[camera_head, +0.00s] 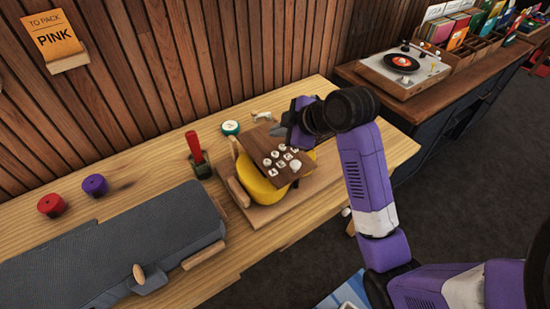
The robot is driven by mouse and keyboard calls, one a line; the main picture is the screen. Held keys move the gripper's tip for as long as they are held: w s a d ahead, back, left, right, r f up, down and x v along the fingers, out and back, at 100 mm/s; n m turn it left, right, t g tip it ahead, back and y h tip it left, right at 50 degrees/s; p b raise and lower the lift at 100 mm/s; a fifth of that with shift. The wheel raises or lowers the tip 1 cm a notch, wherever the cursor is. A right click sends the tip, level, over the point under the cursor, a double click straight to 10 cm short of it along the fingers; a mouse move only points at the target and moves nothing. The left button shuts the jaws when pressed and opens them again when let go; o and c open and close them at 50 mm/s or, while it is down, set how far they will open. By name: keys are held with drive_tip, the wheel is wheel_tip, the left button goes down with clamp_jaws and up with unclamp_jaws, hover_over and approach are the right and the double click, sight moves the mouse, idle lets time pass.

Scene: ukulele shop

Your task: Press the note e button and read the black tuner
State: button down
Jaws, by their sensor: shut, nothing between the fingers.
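A brown panel (262,146) with several small white lettered buttons (281,160) sits tilted on the wooden bench, over a yellow rounded body. The letters are too small to read, so I cannot tell which button is note e. My gripper (277,127) is at the panel's far upper edge, shut and empty; I cannot tell whether it touches the panel. My purple arm comes in from the right. I cannot make out a black tuner or any reading; it may be hidden behind the panel or my gripper.
A record player (402,68) is on the right counter.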

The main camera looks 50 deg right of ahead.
sight(278, 156)
drive_tip(key=shift+f+b, duration=1.65)
drive_tip(key=shift+f, duration=0.9)
drive_tip(key=shift+f, duration=0.1)
drive_tip(key=shift+f+b, duration=0.3)
drive_tip(key=shift+f, duration=0.05)
drive_tip(key=shift+f+b, duration=0.4)
drive_tip(key=shift+f, duration=0.15)
idle(0.5)
drive_tip(key=shift+r, duration=0.1)
drive_tip(key=shift+r+p, duration=0.9)
drive_tip(key=shift+r, duration=0.05)
wheel_tip(278, 156, up, 5)
drive_tip(key=p, duration=0.4)
